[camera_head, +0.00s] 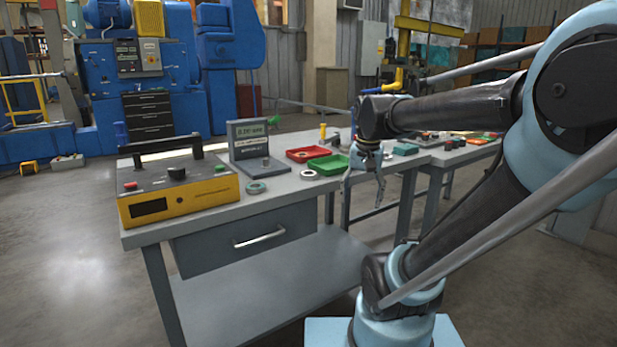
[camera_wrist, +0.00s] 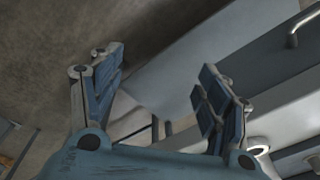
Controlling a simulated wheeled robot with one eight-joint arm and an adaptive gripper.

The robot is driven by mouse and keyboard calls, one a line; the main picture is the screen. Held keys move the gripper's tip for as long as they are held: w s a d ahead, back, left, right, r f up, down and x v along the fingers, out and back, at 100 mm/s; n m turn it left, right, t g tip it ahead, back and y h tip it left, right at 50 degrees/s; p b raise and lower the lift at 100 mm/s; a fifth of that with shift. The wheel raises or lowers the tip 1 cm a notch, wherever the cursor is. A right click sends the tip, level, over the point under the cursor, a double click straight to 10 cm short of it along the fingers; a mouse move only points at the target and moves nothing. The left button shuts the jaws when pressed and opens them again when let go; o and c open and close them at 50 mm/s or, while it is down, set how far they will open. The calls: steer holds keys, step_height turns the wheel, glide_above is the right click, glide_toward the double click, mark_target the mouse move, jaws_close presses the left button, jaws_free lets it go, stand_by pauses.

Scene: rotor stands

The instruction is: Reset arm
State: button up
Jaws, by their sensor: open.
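My gripper (camera_head: 364,190) hangs beside the front edge of the workbench (camera_head: 222,214), pointing down, with nothing between its fingers. In the wrist view, my gripper (camera_wrist: 158,85) has its two fingers spread apart, and the bench's side and lower shelf show beyond them. My arm comes from the right and is bent, with the forearm reaching left over the bench's right end.
A yellow-and-black device (camera_head: 178,190) and a small display stand (camera_head: 250,146) are on the bench. A red tray (camera_head: 305,154), a green tray (camera_head: 328,164) and rings (camera_head: 256,188) lie near them. A drawer with a handle (camera_head: 259,237) is below.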

steer(key=s+d+f+n, duration=0.3)
steer(key=s+f, duration=0.7)
steer(key=f, duration=0.3)
steer(key=shift+d+n+t, duration=0.4)
steer(key=shift+s, duration=0.1)
